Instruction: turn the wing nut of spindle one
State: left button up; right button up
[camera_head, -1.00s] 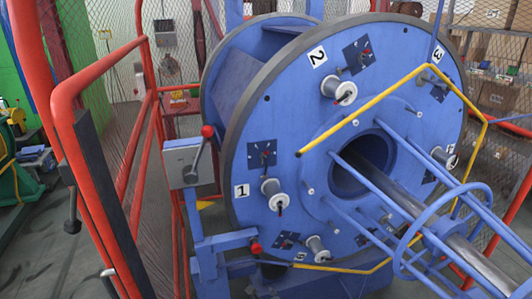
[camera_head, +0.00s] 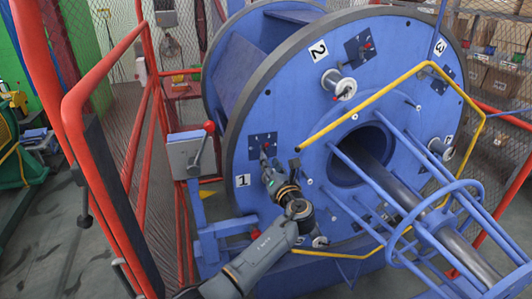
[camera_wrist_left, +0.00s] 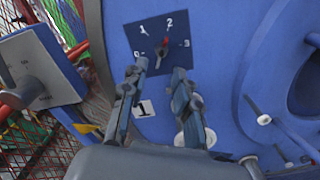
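Spindle one's spool and its wing nut are hidden behind my left gripper in the head view, just right of the "1" label (camera_head: 242,181). My left gripper (camera_head: 279,161) is in front of the big blue disc, below the blue dial plate (camera_head: 262,147). In the left wrist view the gripper (camera_wrist_left: 158,76) is open, its two fingers apart with nothing visible between them. The dial plate (camera_wrist_left: 145,30), with a red-tipped pointer, is beyond the fingertips. A white round part (camera_wrist_left: 208,137), perhaps the spool, shows partly behind the right finger. I cannot make out the wing nut. My right gripper is not in view.
A grey box with a red-knobbed lever (camera_head: 208,128) stands left of the disc. A yellow bent bar (camera_head: 375,96) and blue tubes (camera_head: 375,187) stick out on the right. Red railings (camera_head: 110,75) are close on the left.

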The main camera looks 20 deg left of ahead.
aim_at(265, 153)
pick_arm(q)
jog(key=shift+x, duration=2.65)
jog(key=shift+c, duration=0.4)
grip_shut()
